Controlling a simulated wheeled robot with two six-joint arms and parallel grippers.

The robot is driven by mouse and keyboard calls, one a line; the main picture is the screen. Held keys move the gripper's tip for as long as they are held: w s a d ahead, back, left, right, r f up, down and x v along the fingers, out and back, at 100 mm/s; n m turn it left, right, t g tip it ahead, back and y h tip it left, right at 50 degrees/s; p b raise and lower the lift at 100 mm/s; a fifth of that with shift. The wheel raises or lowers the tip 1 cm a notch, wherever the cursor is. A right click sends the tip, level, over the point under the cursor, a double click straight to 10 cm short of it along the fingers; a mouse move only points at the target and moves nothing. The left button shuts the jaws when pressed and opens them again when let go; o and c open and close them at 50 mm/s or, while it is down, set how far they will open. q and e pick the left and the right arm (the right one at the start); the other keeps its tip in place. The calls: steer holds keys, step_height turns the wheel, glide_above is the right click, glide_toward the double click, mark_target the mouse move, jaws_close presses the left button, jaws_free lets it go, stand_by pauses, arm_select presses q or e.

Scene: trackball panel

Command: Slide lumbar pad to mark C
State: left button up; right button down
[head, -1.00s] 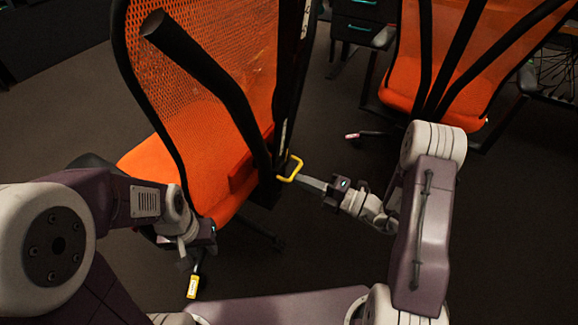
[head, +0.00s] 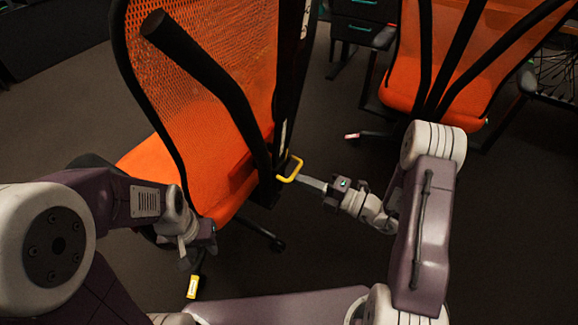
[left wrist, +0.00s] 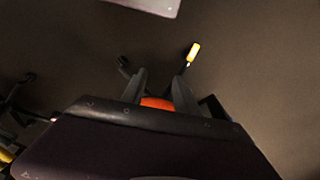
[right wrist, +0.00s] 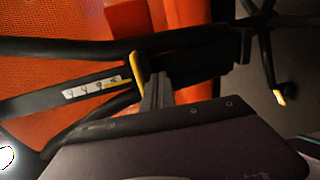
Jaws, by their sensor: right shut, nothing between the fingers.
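The near orange mesh chair (head: 205,55) stands with its dark back frame towards me. The lumbar pad looks like the red-orange block (head: 240,170) low on the backrest, partly hidden by the frame. A yellow handle (head: 290,170) sticks out beside the spine. My right gripper (head: 314,184) is shut and empty, its tips at the handle; the right wrist view cannot settle contact. That view shows the yellow handle (right wrist: 139,68) beside a pale marked strip (right wrist: 92,88); its letters are unreadable. My left gripper (left wrist: 160,80) is open and empty, low beside the seat.
A second orange chair (head: 450,60) stands at the back right. Dark drawers (head: 358,30) are behind. The near chair's base has a yellow-tipped leg (head: 192,287) below my left gripper. Dark floor (head: 330,255) is clear in the middle.

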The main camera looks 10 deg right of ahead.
steer(key=shift+r+p, duration=2.35)
steer(key=shift+p, duration=0.35)
steer(key=shift+f, duration=0.1)
step_height(320, 180, down, 3)
steer(key=shift+b, duration=0.6)
steer(key=p, duration=0.3)
glide_toward(285, 163)
steer(key=s+d+f, duration=0.2)
steer(key=d+f, duration=0.1)
steer(key=shift+s+d, duration=0.2)
steer(key=shift+s, duration=0.1)
